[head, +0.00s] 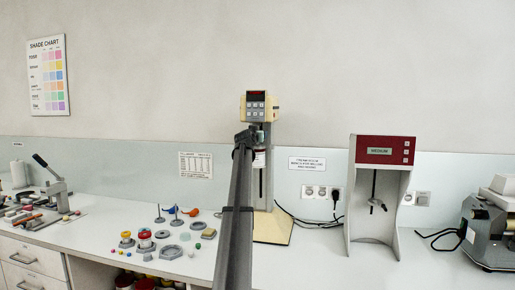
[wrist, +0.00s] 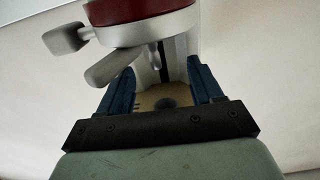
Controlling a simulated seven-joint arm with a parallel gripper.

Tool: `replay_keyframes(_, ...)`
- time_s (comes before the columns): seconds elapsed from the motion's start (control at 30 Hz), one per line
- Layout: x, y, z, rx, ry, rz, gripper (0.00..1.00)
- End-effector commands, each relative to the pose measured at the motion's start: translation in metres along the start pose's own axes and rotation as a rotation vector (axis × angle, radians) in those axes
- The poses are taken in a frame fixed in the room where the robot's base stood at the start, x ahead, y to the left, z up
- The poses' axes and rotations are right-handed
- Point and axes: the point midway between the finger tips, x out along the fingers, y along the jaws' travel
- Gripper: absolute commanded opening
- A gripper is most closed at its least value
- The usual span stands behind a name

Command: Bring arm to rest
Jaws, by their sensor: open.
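My gripper (wrist: 158,80) is open in the wrist view. Its two blue fingers stand apart, and I see nothing clamped between them. In the head view my dark arm reaches up from the bottom middle, and its end (head: 245,140) is in front of the cream mill (head: 258,106). The arm hides part of the mill's column and base. In the wrist view, a dark red part (wrist: 125,10) with a pale metal ring and grey lever-like pieces is close beyond the fingers. Whether the fingers touch it I cannot tell.
A red-topped vacuum unit (head: 384,150) stands to the right, with a grey machine (head: 490,235) at the far right. Several small parts and pots lie on the counter (head: 215,262) left of my arm. A hand press (head: 55,185) stands further left. Cables lie behind.

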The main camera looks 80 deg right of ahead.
Motion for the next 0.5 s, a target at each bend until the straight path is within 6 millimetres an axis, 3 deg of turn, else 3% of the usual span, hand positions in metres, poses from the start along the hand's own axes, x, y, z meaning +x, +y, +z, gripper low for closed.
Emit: replay_keyframes(0.5, -0.030, 0.000, 0.001, 0.000, 0.000, 0.000, 0.65)
